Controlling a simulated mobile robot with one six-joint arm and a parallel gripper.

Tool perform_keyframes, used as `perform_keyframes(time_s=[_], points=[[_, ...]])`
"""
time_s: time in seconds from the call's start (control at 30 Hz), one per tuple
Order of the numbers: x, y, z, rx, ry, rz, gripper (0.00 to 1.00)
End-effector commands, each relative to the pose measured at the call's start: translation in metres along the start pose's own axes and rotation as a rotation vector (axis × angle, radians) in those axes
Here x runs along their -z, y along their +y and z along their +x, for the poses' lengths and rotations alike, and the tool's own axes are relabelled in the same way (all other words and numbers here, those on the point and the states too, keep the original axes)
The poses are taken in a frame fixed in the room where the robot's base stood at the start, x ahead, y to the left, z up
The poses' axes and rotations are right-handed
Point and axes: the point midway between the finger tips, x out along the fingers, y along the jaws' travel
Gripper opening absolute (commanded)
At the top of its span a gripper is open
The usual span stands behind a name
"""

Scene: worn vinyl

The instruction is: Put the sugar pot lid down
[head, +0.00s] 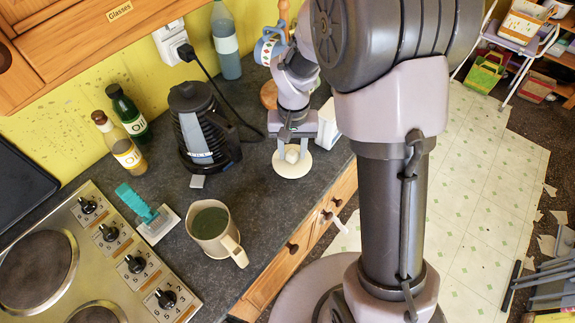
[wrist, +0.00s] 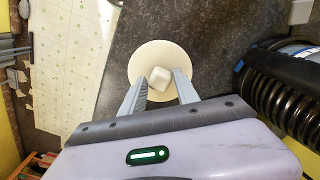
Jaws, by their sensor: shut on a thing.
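The sugar pot lid (head: 292,165) is a round cream disc with a pale, squarish knob. My gripper (head: 292,150) points down over it and is shut on the knob. In the wrist view my gripper (wrist: 161,84) has one finger on each side of the knob, and the lid (wrist: 144,57) spreads out beyond the fingertips. The lid is over the dark worktop (head: 262,205), close to its front edge. I cannot tell whether it touches the surface. A white container (head: 328,125), partly hidden by my arm, stands just right of my gripper; I cannot tell if it is the sugar pot.
A black kettle (head: 200,125) stands left of the lid. A jug (head: 212,230) with dark contents is nearer the hob (head: 95,255). Two oil bottles (head: 122,145), a teal brush (head: 137,203) and a patterned mug (head: 268,48) are around. Bare worktop lies between jug and lid.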

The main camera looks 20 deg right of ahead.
Motion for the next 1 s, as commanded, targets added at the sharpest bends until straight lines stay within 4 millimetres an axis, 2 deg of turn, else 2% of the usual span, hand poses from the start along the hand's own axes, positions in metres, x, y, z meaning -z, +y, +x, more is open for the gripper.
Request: perform_keyframes(time_s=[0.03, 0.3, 0.63, 0.67, 0.73, 1.0], points=[[-0.001, 0.0, 0.011, 0.0, -0.002, 0.001, 0.0], [-0.001, 0.0, 0.053, 0.0, -0.002, -0.001, 0.0], [0.0, 0.0, 0.055, 0.0, 0.0, -0.001, 0.0], [0.0, 0.0, 0.054, 0.0, 0.0, -0.001, 0.43], [0.0, 0.0, 0.054, 0.0, 0.0, -0.001, 0.57], [0.0, 0.0, 0.053, 0.0, 0.0, -0.001, 0.59]])
